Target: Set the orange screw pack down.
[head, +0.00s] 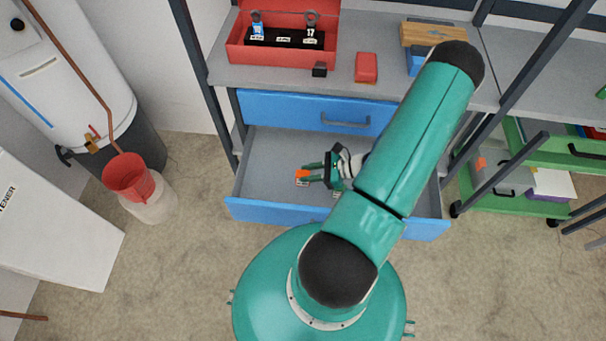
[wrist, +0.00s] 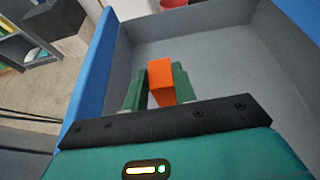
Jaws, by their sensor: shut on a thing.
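The orange screw pack (wrist: 161,82) is a small orange block between the two green fingers of my gripper (wrist: 158,88) in the wrist view. My gripper is shut on it. In the head view my gripper (head: 312,174) is inside the open blue drawer (head: 262,211), with the orange pack (head: 301,174) at its fingertips toward the left. The drawer's grey floor shows around the pack. I cannot tell whether the pack touches the floor. A small pale label or item lies just below the pack in the head view, partly unclear.
A closed blue drawer (head: 290,108) sits above the open one. The bench above holds a red toolbox (head: 240,52), a red block (head: 366,67) and a small black block (head: 320,69).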

